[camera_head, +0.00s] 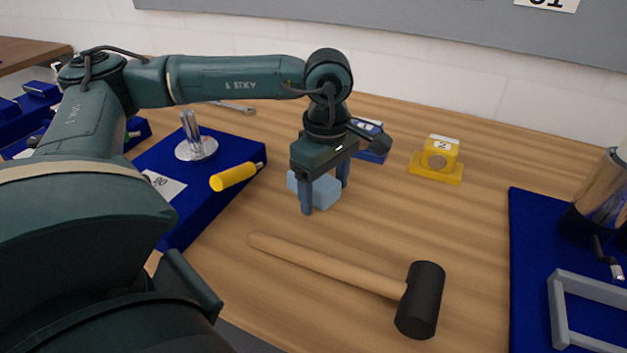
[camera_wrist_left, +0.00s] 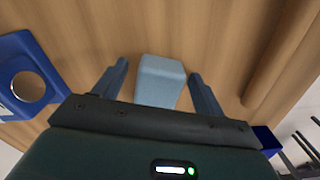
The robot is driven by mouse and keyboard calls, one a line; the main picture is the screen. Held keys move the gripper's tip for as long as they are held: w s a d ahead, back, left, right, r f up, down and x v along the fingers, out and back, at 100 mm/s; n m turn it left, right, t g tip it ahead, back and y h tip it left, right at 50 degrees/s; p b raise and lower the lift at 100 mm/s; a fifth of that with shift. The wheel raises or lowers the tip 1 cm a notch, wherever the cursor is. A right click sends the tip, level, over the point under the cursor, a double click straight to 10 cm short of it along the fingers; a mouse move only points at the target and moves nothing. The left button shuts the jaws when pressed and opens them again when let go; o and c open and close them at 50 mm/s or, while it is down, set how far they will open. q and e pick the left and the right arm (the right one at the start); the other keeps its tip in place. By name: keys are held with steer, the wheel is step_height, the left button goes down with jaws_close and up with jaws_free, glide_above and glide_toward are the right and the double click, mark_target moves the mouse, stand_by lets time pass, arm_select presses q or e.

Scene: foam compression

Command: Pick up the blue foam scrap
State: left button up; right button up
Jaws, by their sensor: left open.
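The blue foam scrap (camera_head: 322,190) is a small light-blue block on the wooden table, near the middle of the head view. My left gripper (camera_head: 325,198) is above it, pointing down, with its fingers on either side of the scrap. In the left wrist view the scrap (camera_wrist_left: 160,82) lies between the two spread fingers of the left gripper (camera_wrist_left: 160,75), with a visible gap on each side. The left gripper is open and holds nothing. Part of the scrap is hidden behind a finger in the head view. My right gripper is not in view.
A mallet (camera_head: 340,270) with a black head lies in front of the scrap. A blue board (camera_head: 225,188) with a yellow-handled tool (camera_head: 233,177) is to the left. A blue block (camera_head: 372,152) stands close behind the gripper, and a yellow block (camera_head: 437,165) is right of it.

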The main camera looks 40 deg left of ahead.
arm_select(q)
steer(key=shift+c, duration=0.2)
steer(key=c, duration=1)
